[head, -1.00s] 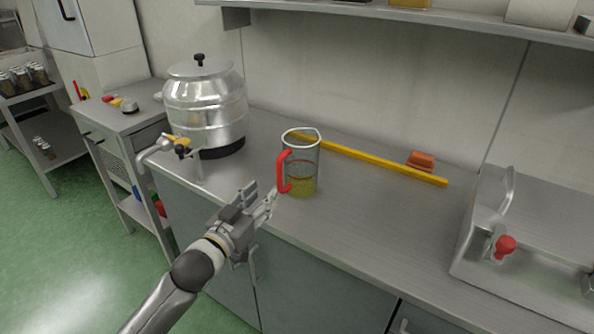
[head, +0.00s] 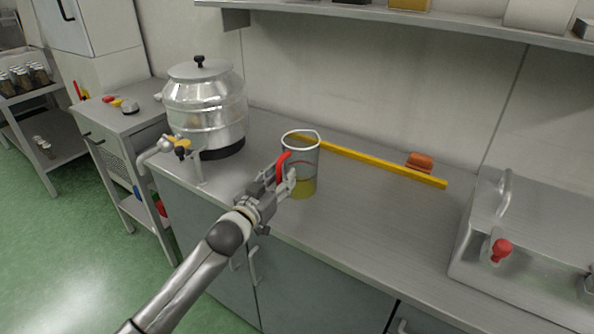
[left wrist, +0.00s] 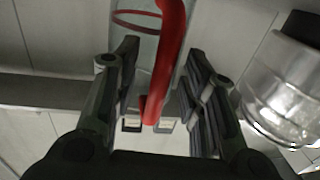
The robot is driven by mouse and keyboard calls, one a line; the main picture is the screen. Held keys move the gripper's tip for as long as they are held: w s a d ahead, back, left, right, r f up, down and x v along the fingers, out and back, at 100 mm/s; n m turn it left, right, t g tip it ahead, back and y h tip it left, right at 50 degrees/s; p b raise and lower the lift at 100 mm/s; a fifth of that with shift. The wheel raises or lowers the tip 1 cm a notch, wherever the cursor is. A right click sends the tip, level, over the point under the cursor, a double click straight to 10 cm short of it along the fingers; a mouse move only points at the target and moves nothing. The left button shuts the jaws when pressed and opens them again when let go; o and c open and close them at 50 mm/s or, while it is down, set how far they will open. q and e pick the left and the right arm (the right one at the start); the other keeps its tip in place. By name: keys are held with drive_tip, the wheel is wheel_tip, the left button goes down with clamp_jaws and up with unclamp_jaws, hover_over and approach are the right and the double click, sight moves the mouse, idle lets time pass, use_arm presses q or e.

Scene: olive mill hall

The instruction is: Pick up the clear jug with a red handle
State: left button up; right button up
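The clear jug (head: 305,168) with a red handle (head: 283,163) stands upright on the steel counter, with yellowish liquid low inside it. Its handle faces my left gripper (head: 281,184). In the left wrist view the red handle (left wrist: 166,70) runs down between the fingers of the left gripper (left wrist: 150,118). The fingers are apart on both sides of the handle, with a gap visible on each side. The jug's clear wall (left wrist: 135,25) shows behind the handle. My right gripper is in neither view.
A steel urn (head: 205,110) with a tap stands left of the jug; it also shows in the left wrist view (left wrist: 285,90). A yellow bar (head: 375,164) and an orange block (head: 420,161) lie behind. A steel machine (head: 525,240) with a red knob is at right. Counter right of the jug is clear.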

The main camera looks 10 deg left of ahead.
use_arm(q)
clamp_jaws()
drive_tip(key=shift+r, duration=0.1)
drive_tip(key=shift+r, duration=0.15)
idle(0.4)
